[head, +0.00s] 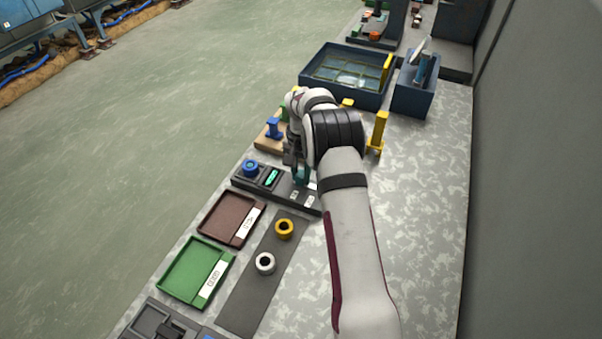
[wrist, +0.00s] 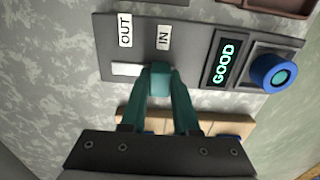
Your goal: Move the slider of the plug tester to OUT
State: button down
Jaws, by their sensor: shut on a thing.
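The plug tester is a dark grey panel (head: 247,184) on the bench in the head view, and its panel (wrist: 195,62) fills the upper part of the wrist view. Its teal slider knob (wrist: 160,72) stands below the IN label (wrist: 163,37). The OUT label (wrist: 125,30) is to the left, with a pale strip (wrist: 126,69) below it. The display (wrist: 225,62) reads GOOD in green. A blue ring-shaped plug (wrist: 274,75) sits at the tester's right end. My gripper (wrist: 160,82) is shut on the slider knob. In the head view, my arm hides part of the tester.
A brown tray (head: 212,221) and a green tray (head: 177,275) lie near the tester. A yellow ring (head: 284,229) and a white ring (head: 265,263) stand on a dark mat (head: 245,305). A wooden block with a blue peg (head: 273,128) stands just beyond the tester.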

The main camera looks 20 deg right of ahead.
jog(key=shift+s+d, duration=1.7)
jog(key=shift+d, duration=0.1)
jog(key=c, duration=0.6)
grip_release()
jog(key=shift+c, duration=0.2)
notch_tip(320, 180, up, 16)
jog(key=shift+f, duration=0.1)
